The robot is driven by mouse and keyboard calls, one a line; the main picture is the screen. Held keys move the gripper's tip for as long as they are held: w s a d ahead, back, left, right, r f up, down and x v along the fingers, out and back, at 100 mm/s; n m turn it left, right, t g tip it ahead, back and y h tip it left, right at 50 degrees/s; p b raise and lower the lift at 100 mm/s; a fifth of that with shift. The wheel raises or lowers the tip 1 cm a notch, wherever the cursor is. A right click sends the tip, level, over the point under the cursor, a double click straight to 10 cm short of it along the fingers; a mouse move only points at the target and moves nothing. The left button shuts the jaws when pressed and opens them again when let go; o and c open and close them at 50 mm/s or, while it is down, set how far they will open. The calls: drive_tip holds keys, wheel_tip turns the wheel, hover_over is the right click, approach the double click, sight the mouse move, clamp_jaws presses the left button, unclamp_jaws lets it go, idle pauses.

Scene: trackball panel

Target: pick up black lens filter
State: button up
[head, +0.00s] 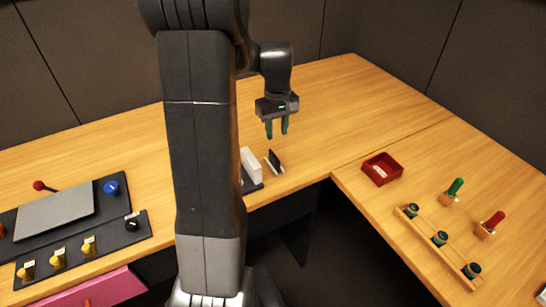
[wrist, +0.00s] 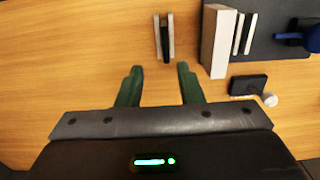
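The black lens filter (wrist: 166,42) appears as a thin dark upright piece between two pale slats of a small holder (wrist: 171,22), ahead of my fingertips in the wrist view. In the head view the black filter (head: 275,158) stands on the desk near its front edge, just right of my arm. My gripper (head: 277,134) hangs above and slightly behind it, fingers pointing down. In the wrist view my gripper (wrist: 160,68) is open and empty, its green fingers spread wider than the holder. The fingers do not touch the filter.
A white block (wrist: 217,42) stands close right of the holder, with slim pale plates (wrist: 243,34) and a small black box (wrist: 248,85) beyond. A red tray (head: 382,168) sits on the right desk. A control panel (head: 72,230) lies at left. The desk behind my gripper is clear.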

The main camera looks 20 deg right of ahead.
sight(274, 155)
wheel_tip(274, 155, down, 5)
drive_tip(key=shift+f, duration=0.2)
drive_tip(key=shift+a+f+p, duration=0.2)
drive_tip(key=shift+a+f, duration=0.05)
drive_tip(key=shift+f, duration=1.15)
drive_tip(key=shift+a+f+p, duration=0.2)
drive_tip(key=shift+f, duration=1.15)
clamp_jaws()
